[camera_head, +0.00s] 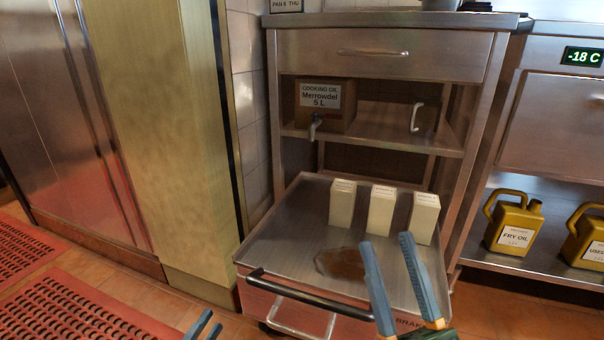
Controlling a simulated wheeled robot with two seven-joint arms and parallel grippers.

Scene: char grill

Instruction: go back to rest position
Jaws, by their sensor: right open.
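My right gripper (391,247) shows at the lower middle right with its two blue-grey fingers spread apart. Nothing is between them. It is in front of the cart (285,225) and overlaps its right front part in the picture. My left gripper (205,326) shows only as finger tips at the bottom edge, left of the cart's handle. The rest of it is out of frame, and whether it is open or shut is unclear.
Three cream cartons (381,209) stand on the cart near a brown puddle (340,263). A cooking oil box (325,106) with a tap sits on the shelf behind. Yellow oil jugs (509,222) stand at right. Red mats (75,310) lie at left.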

